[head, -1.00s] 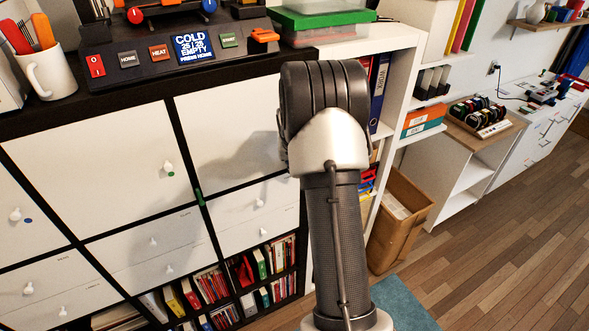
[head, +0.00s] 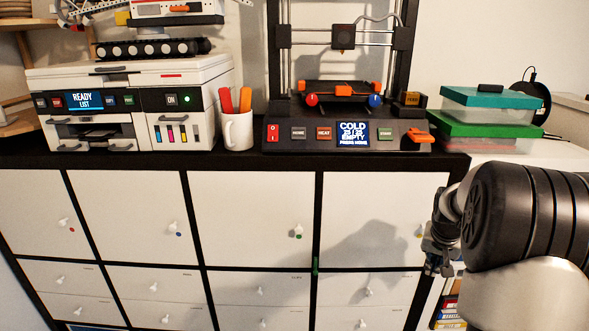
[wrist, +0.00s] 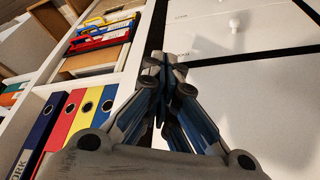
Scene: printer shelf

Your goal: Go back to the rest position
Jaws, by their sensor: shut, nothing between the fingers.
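My gripper (wrist: 163,70) shows in the wrist view with its fingers together and nothing between them. In the head view my gripper (head: 440,252) is partly hidden behind my arm's dark wrist joint at the right edge. It is in front of the right end of the white cabinet (head: 255,222), near the door with the yellow-green dot. In the wrist view the cabinet's white doors (wrist: 265,90) lie to the right of the fingers. Any gap between the gripper and the cabinet is hard to judge.
A 3D printer (head: 340,128), a white mug (head: 238,130) and a paper printer (head: 125,105) stand on the cabinet's black top. Lidded boxes (head: 490,128) stand to their right. In the wrist view, open shelves hold upright binders (wrist: 72,118) and trays (wrist: 100,38) at left.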

